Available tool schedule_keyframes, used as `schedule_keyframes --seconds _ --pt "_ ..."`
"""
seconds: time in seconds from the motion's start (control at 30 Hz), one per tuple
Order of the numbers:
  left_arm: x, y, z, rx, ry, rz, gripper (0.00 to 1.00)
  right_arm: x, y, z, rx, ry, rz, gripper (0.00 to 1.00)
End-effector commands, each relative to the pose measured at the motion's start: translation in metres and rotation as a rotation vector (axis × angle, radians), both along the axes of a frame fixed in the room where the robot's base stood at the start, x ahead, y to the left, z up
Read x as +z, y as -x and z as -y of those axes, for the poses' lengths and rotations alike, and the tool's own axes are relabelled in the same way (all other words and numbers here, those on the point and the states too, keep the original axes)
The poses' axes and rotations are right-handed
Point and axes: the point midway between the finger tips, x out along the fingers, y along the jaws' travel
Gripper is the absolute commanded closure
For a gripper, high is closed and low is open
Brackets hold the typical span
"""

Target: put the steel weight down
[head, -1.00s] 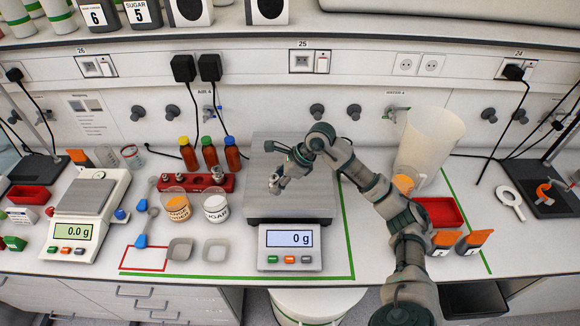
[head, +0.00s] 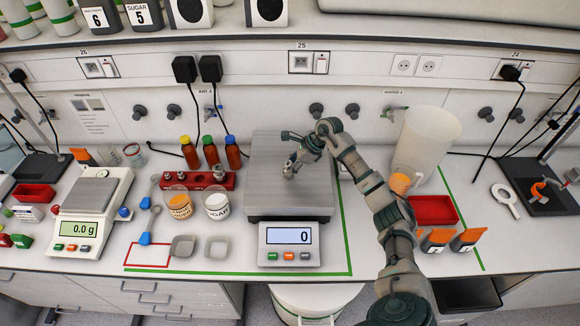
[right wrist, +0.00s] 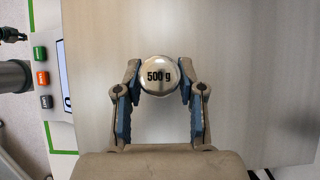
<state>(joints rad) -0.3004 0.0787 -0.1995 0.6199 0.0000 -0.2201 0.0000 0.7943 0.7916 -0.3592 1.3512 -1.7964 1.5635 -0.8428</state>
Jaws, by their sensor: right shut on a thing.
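The steel weight (right wrist: 160,76), a shiny round piece marked "500 g", sits between the blue-padded fingertips of my right gripper (right wrist: 160,84) in the right wrist view. In the head view my right gripper (head: 290,168) is over the steel plate of the large balance (head: 262,200), near its middle and right side. The weight (head: 288,173) shows there small at the fingertips. I cannot tell whether its base touches the plate. The balance display (head: 290,236) reads 0. My left gripper is not in view.
Left of the balance are a red weight block (head: 206,180), two labelled jars (head: 217,206), two grey dishes (head: 215,248) and a blue-handled spatula (head: 145,238). A smaller balance (head: 92,190) stands farther left. A large beaker (head: 425,145) and a red tray (head: 433,210) are at right.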

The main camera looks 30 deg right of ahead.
Motion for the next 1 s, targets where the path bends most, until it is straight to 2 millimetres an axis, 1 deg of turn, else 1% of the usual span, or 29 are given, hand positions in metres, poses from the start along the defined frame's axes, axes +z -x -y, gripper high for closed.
schedule_keyframes --seconds 0.07,0.1,0.17,0.2,0.47,0.57,0.67,1.0 --pt "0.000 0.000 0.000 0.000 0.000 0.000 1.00 0.001 0.000 0.001 -0.001 -0.001 0.002 1.00" --pt "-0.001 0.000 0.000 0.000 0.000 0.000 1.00 -0.001 0.000 0.001 -0.001 0.000 0.000 0.56" --pt "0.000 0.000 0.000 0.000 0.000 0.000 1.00 -0.001 0.000 0.001 -0.001 0.001 -0.001 0.41" --pt "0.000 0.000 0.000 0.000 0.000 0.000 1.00 -0.001 0.000 0.001 -0.001 0.001 -0.001 0.36" --pt "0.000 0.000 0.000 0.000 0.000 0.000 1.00 0.000 0.000 -0.001 0.000 0.001 -0.001 0.36" --pt "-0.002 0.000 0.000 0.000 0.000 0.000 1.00 0.004 0.001 0.001 -0.001 0.002 0.000 0.36" --pt "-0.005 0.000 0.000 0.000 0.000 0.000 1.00 0.015 0.005 0.008 0.000 0.004 0.002 0.36" --pt "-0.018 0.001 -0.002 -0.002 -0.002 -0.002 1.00 0.076 0.026 0.044 -0.002 0.001 0.002 0.36"
